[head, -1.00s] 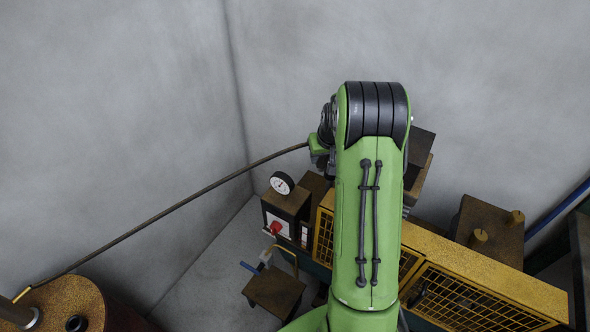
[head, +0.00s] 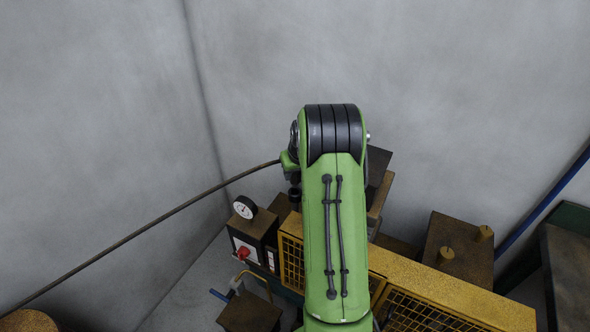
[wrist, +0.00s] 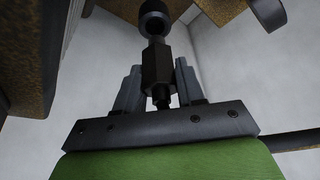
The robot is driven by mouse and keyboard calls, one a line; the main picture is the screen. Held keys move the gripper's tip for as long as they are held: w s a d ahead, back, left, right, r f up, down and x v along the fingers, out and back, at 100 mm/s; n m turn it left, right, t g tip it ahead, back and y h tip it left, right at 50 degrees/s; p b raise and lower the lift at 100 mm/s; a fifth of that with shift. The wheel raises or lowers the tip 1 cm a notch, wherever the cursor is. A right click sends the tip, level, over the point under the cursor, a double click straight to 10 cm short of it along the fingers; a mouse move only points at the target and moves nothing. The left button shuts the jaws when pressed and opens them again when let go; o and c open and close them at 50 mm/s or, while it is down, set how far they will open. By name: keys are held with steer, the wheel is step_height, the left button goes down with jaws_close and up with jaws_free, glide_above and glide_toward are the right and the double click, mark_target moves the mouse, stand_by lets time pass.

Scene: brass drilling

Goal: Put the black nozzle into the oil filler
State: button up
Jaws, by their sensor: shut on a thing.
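In the wrist view my gripper (wrist: 158,70) is shut on the black nozzle (wrist: 156,66), a dark hexagonal body between its two grey fingers. Just beyond it, in line with it, is a dark round part with a ring-shaped opening (wrist: 153,14). I cannot tell whether this is the oil filler or the nozzle's own end, or whether the two touch. In the head view my green arm hides most of the gripper. I cannot pick out the oil filler for sure there.
A dark hose (head: 150,230) runs from beside my wrist to the lower left. A pressure gauge (head: 244,207) tops a control box with a red knob (head: 243,253). Brown blocks (head: 458,245) stand further right. Grey walls rise behind.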

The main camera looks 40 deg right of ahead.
mark_target(295, 181)
steer(key=shift+f+b, duration=1.65)
steer(key=shift+f, duration=0.55)
steer(key=o, duration=1.8)
steer(key=shift+r, duration=0.1)
steer(key=shift+r+p, duration=2.5)
steer(key=shift+r, duration=1.05)
steer(key=shift+f, duration=0.1)
